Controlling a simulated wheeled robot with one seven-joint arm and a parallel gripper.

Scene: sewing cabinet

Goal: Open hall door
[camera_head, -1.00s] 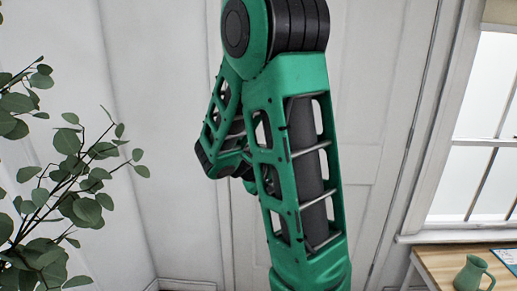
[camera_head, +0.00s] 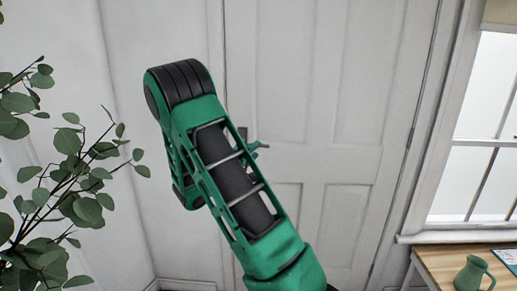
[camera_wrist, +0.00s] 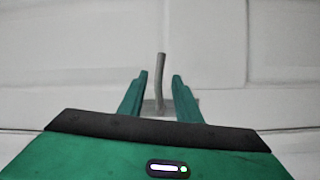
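The white panelled hall door (camera_head: 350,100) looks closed in its frame in the head view. In the wrist view its pale surface (camera_wrist: 80,40) fills the background. A grey door handle (camera_wrist: 161,72) with a bar and a small plate stands out there, in line with the gap between my fingers. My gripper (camera_wrist: 160,78) is open, with one teal finger on each side of the handle in the picture. I cannot tell whether the fingers touch it. In the head view only the teal fingertips (camera_head: 257,148) show past my arm; the handle is hard to make out there.
A leafy plant (camera_head: 75,180) stands at the left. A window (camera_head: 485,140) is at the right, above a wooden table (camera_head: 435,268) with a green jug (camera_head: 473,273). White wall (camera_head: 165,40) lies left of the door.

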